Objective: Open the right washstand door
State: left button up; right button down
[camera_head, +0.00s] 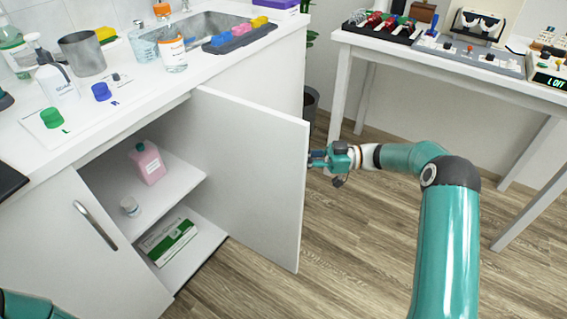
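The right washstand door (260,170) stands wide open, swung out to the right, with its plain white inner face towards me. Its handle does not show; the outer face is turned away. The left washstand door (85,245) is shut and has a curved metal handle (95,225).
Bottles, a grey cup (82,54) and caps stand on the washstand top. A white table (400,44) stands right.

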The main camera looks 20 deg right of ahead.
jog(key=shift+w+a+r, duration=0.1)
jog(key=shift+r, duration=0.05)
jog(key=c, duration=1.2)
grip_release()
jog(key=v, duration=1.2)
jog(key=shift+f, duration=0.2)
